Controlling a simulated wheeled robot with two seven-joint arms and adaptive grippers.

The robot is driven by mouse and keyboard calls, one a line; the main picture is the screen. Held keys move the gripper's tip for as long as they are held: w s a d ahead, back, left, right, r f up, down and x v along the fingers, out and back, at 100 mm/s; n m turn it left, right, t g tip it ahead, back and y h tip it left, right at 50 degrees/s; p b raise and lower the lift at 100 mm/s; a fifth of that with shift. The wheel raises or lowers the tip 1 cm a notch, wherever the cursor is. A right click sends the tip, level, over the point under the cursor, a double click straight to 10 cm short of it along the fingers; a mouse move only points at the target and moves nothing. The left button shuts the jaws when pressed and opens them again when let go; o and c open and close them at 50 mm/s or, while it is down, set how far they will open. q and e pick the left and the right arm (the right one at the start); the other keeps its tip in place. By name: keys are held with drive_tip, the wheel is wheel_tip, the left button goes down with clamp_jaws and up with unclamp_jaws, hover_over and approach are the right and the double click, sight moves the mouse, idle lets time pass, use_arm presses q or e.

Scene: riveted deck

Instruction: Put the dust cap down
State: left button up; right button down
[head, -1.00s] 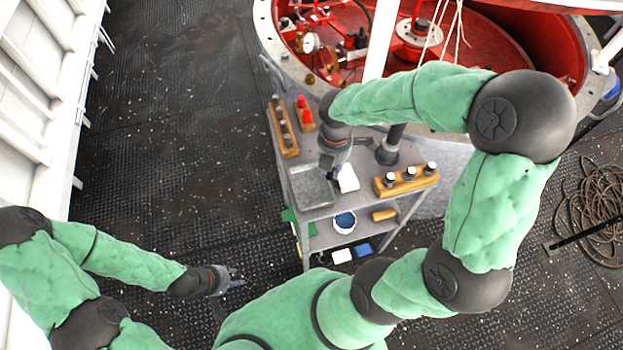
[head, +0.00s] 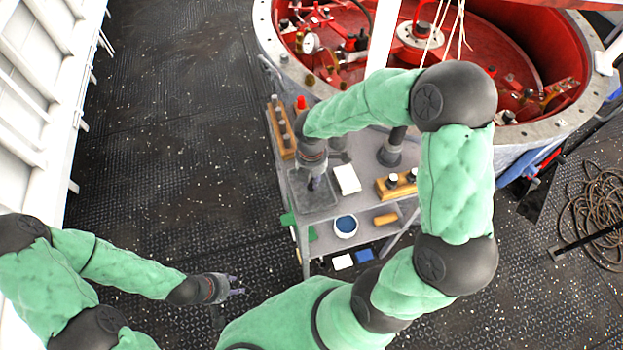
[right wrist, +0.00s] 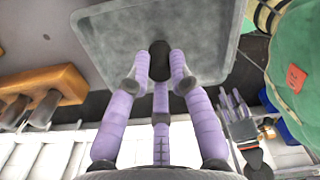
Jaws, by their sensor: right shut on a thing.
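The dark dust cap (right wrist: 160,60) is between the purple fingertips of my right gripper (right wrist: 158,85), which is shut on it. In the right wrist view the cap shows against the grey tray (right wrist: 110,32). In the head view my right gripper (head: 316,182) points down over the tray (head: 298,200) at the cart's left front; its wrist hides part of the tray. I cannot tell whether the cap touches the tray. My left gripper (head: 236,286) is open and empty, low over the deck, away from the cart.
A white block (head: 347,179) lies right of the tray. A wooden rack (head: 395,188) with dark pegs is further right, partly behind my arm; another rack (head: 281,128) stands behind at left. A blue-topped tub (head: 346,226) is on the lower shelf. The red-lined vessel (head: 480,60) is behind.

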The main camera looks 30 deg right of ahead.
sight(311, 181)
drive_tip(key=shift+f, duration=0.15)
drive_tip(key=c, duration=1.1)
unclamp_jaws()
wheel_tip(311, 181, up, 12)
drive_tip(key=p, duration=0.3)
drive_tip(key=shift+r+p, duration=0.2)
drive_tip(key=shift+p, duration=0.1)
